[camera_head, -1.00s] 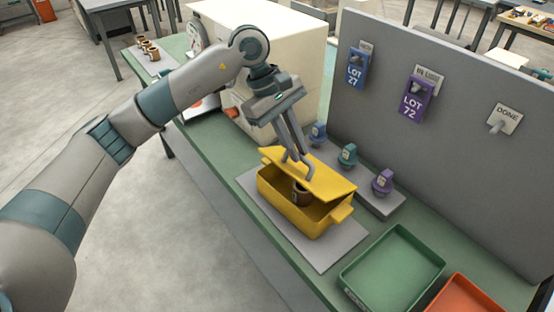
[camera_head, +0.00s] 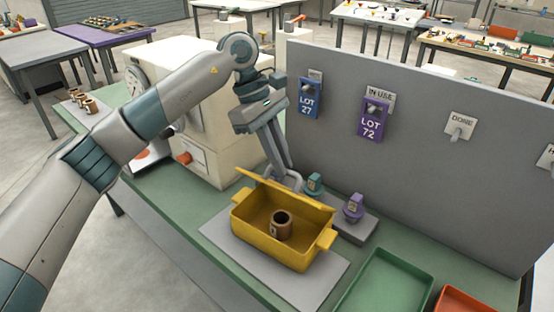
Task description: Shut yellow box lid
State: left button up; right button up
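The yellow box (camera_head: 270,252) stands on a grey mat on the green bench, its front open to view. A brown spool or ring (camera_head: 272,230) stands inside it. The yellow lid (camera_head: 262,186) is raised at a slant over the back of the box and shows almost edge-on. My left gripper (camera_head: 284,180) points down just behind the lid's upper edge, at or very near it. Its fingertips are partly hidden by the lid, so contact and finger gap are unclear. My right gripper is not in view.
A purple-topped stamp (camera_head: 353,208) and a teal one (camera_head: 314,183) stand behind the box. A grey panel (camera_head: 420,180) with tags rises at the back. A green tray (camera_head: 385,285) and an orange tray (camera_head: 465,300) lie to the right. A cream machine (camera_head: 205,115) stands left.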

pick_arm(q)
jog(key=shift+w, duration=0.1)
dwell(0.8)
jog(key=o, duration=0.5)
jog(key=shift+o, duration=0.2)
